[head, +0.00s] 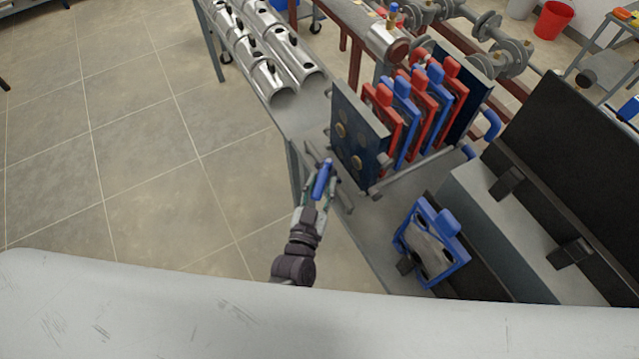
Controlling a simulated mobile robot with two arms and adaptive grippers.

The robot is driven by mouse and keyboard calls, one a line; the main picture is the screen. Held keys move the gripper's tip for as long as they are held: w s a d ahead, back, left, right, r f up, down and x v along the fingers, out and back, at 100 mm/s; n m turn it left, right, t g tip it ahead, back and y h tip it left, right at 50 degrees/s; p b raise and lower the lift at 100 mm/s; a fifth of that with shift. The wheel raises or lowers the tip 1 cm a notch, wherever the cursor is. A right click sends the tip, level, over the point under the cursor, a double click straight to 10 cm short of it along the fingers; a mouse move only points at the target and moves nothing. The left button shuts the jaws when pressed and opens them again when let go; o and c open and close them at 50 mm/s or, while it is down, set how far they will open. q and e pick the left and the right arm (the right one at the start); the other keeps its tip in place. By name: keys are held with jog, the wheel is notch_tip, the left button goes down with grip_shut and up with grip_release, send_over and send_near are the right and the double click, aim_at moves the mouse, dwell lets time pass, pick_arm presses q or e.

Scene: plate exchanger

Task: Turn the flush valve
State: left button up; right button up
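A small valve with a blue handle (393,12) stands on the metal pipe fitting at the top of the head view. I cannot tell for certain that it is the flush valve. My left gripper (321,184) is low at the table's left edge, in front of the exchanger's dark end plate (352,150) and well apart from that valve. A blue, elongated piece (322,178) shows at its fingers. I cannot tell whether the fingers close on it or only lie beside it. My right gripper is out of view.
Red and blue plates (412,112) stand in the exchanger frame. A loose blue-framed plate (432,245) sits at the lower right, beside a black-and-grey holder (525,215). Shiny metal half-tubes (285,65) lie at the back left. The tiled floor at left is clear.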

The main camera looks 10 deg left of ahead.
pick_arm(q)
jog(key=shift+o, duration=0.6)
jog(key=s+a, duration=0.2)
jog(key=s, duration=0.9)
jog(key=shift+s, duration=0.4)
